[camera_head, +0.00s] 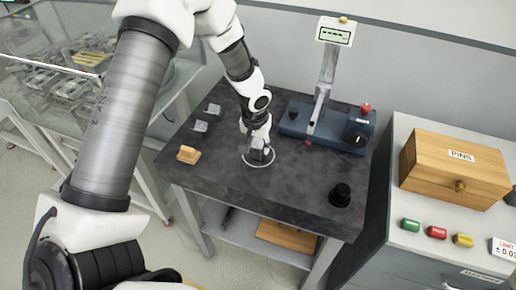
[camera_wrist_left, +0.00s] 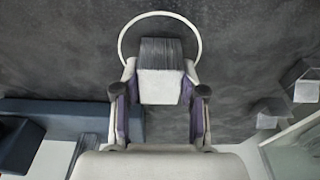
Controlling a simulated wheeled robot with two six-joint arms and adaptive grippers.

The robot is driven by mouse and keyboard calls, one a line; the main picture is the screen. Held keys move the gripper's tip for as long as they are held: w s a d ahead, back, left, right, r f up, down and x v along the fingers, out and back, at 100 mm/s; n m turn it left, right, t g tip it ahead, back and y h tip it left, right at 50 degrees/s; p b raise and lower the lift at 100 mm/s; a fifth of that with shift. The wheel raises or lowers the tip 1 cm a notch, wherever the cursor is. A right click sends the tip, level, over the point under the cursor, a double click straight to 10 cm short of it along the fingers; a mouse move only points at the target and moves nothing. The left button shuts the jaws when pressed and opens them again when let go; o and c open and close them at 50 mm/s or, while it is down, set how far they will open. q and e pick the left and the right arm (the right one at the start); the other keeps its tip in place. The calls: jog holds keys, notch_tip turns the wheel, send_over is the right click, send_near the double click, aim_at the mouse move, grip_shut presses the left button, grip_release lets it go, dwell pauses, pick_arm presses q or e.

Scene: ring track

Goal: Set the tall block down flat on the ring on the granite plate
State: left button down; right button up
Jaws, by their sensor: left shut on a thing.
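My left gripper (camera_head: 257,138) points down over the granite plate (camera_head: 300,175) and is shut on the tall block (camera_head: 258,156), a grey metal piece. In the left wrist view the block (camera_wrist_left: 160,68) sits between the two fingers (camera_wrist_left: 160,97), with a dark brushed face and a pale near face. The thin white ring (camera_head: 258,167) lies on the plate around the spot below the block. In the left wrist view the ring (camera_wrist_left: 160,13) curves past the block's far end, and the gripper hides its near part. I cannot tell whether the block touches the plate. My right gripper is out of view.
Two small metal blocks (camera_head: 200,126) and a wooden block (camera_head: 188,153) stand on the plate's left side. A blue gauge stand (camera_head: 325,125) with a display is at the back right. A black knob-like piece (camera_head: 341,194) is near the front right corner. The front middle is clear.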

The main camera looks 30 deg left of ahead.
aim_at(256, 148)
pick_arm(q)
jog(key=shift+w+f, duration=0.15)
jog(key=shift+f, duration=0.2)
jog(key=c, duration=0.7)
grip_release()
jog(key=shift+o, duration=0.2)
jog(key=shift+r, duration=0.35)
notch_tip(256, 148, up, 12)
jog(key=s+b, duration=0.1)
jog(key=s, duration=0.1)
jog(key=shift+d+f, duration=0.2)
